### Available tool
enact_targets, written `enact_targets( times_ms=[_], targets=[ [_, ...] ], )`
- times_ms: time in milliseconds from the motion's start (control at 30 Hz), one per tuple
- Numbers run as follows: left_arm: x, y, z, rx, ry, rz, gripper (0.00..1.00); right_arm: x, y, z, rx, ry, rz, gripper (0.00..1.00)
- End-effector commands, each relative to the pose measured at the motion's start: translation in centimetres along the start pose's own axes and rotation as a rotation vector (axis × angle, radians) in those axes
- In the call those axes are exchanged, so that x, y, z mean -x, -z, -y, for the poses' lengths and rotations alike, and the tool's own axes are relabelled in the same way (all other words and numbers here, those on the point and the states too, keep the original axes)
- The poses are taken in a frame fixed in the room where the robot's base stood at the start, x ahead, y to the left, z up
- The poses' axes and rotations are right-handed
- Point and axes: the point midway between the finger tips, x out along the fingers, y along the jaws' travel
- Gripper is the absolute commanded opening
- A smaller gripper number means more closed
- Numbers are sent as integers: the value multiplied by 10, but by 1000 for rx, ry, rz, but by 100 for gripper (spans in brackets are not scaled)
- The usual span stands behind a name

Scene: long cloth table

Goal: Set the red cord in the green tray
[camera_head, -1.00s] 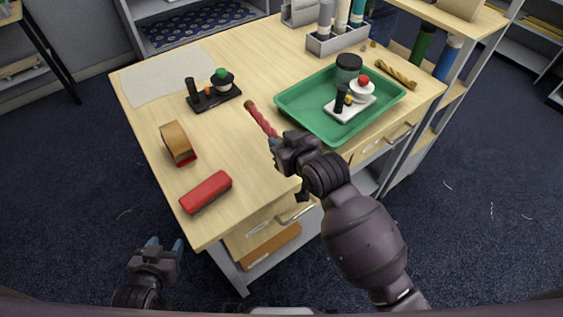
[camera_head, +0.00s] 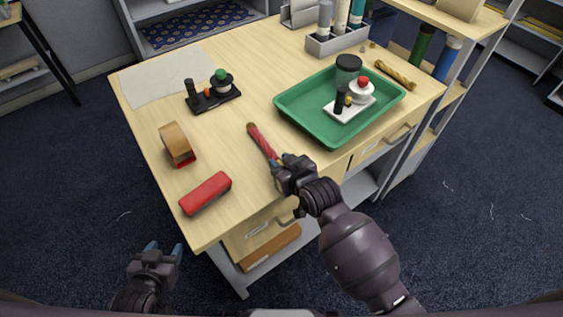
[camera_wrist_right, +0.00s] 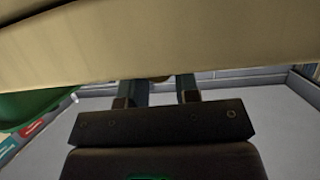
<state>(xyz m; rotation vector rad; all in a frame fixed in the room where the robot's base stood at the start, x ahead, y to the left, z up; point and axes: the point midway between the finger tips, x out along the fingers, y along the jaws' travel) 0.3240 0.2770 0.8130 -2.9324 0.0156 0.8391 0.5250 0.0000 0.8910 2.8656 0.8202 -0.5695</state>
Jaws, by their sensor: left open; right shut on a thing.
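The red cord (camera_head: 261,139), a short bundle with a brownish far end, is at the table's front edge, left of the green tray (camera_head: 290,113). My right gripper (camera_head: 281,162) is shut on its near end. I cannot tell whether the cord touches the tabletop. In the right wrist view the fingers (camera_wrist_right: 161,90) reach under a pale wooden edge, and most of the cord is hidden. My left gripper (camera_head: 163,250) is open and empty, off the table's front left.
A red stapler-like block (camera_head: 206,193), a tan-and-red item (camera_head: 177,144) and a black base with a green knob (camera_head: 213,97) stand on the left. A yellow twisted cord (camera_head: 394,74) lies right of the tray. The tray's front left floor is bare.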

Motion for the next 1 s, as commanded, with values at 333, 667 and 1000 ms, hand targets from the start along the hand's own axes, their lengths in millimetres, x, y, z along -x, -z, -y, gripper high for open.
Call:
enact_targets(
  times_ms=[333,667,1000],
  targets=[
    [-2,3,0,-1,-1,-7,54,-1,-3,0,0,0,1,55],
    [-4,2,-1,-1,-2,-8,54,-2,-4,0,0,0,0,55],
    [-5,-4,-1,-1,-2,-2,54,35,-2,-2,1,-2,1,55]
  ],
)
